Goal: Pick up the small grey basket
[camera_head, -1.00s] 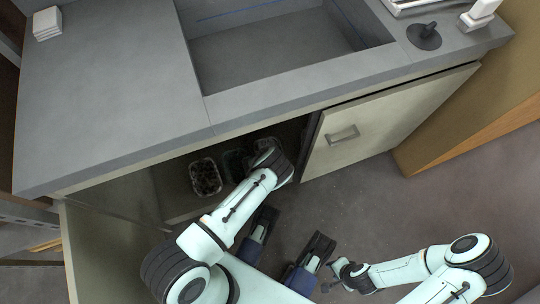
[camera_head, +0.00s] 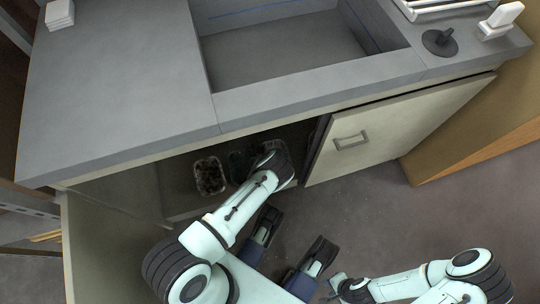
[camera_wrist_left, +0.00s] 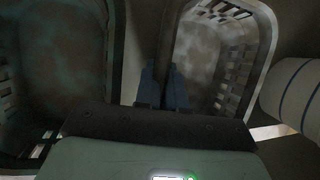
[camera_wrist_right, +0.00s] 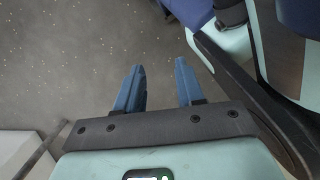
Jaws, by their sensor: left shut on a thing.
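The small grey basket (camera_wrist_left: 270,42) is at the right in the left wrist view, with a pale slotted wall and a mottled inside. My left gripper (camera_wrist_left: 163,88) is shut on its near-side wall, with one finger on each side. In the head view my left arm reaches into the open cabinet under the counter and hides most of this basket. My right gripper (camera_wrist_right: 157,84) is open and empty above the floor. In the head view it is low, right of the middle, partly hidden.
A dark basket (camera_wrist_left: 108,60) stands close left of the held one. Another basket with dark contents (camera_head: 209,177) is further left in the cabinet. The counter edge (camera_head: 220,130) is above my left arm. A cabinet door (camera_head: 395,130) stands at the right.

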